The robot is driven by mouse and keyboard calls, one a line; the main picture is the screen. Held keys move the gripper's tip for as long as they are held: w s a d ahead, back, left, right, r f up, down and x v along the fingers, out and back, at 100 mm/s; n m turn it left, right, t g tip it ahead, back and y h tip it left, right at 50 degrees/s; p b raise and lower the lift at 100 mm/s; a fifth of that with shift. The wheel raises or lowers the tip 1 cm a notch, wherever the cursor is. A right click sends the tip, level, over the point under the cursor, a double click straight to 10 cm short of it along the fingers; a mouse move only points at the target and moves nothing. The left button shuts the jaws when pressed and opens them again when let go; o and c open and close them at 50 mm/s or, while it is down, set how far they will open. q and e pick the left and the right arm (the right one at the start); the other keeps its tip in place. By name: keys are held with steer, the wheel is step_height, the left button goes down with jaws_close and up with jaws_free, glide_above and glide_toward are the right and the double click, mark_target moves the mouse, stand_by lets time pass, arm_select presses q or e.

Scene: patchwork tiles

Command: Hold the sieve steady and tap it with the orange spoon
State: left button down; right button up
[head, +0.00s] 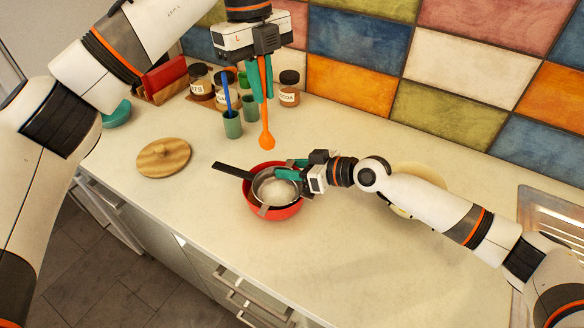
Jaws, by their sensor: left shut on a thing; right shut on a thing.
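The orange spoon (266,138) hangs bowl-down from my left gripper (262,97), whose teal fingers are shut on its upper part. The spoon's tip is above and a little left of the sieve in the head view, apart from it. The metal sieve (262,187) holds white powder and sits over the red bowl (289,213). A black handle (232,170) points left from the sieve. My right gripper (287,169) comes from the right and is shut on the sieve's rim; its fingers hide part of the rim.
A round wooden lid (163,158) lies to the left. Green cups (232,125), one with a blue utensil (227,90), and jars (289,88) stand at the back near the tiled wall. A pale plate (403,210) lies partly behind my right arm. The front counter (380,275) is clear.

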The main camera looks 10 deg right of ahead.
arm_select(q)
steer(key=shift+s+d, duration=0.1)
stand_by(0.3)
steer(key=s+d+f, duration=0.5)
steer(key=f, duration=0.2)
steer(key=shift+s, duration=0.25)
stand_by(0.4)
steer(key=shift+f, duration=0.2)
stand_by(0.3)
steer(key=shift+r, duration=0.15)
stand_by(0.8)
stand_by(1.1)
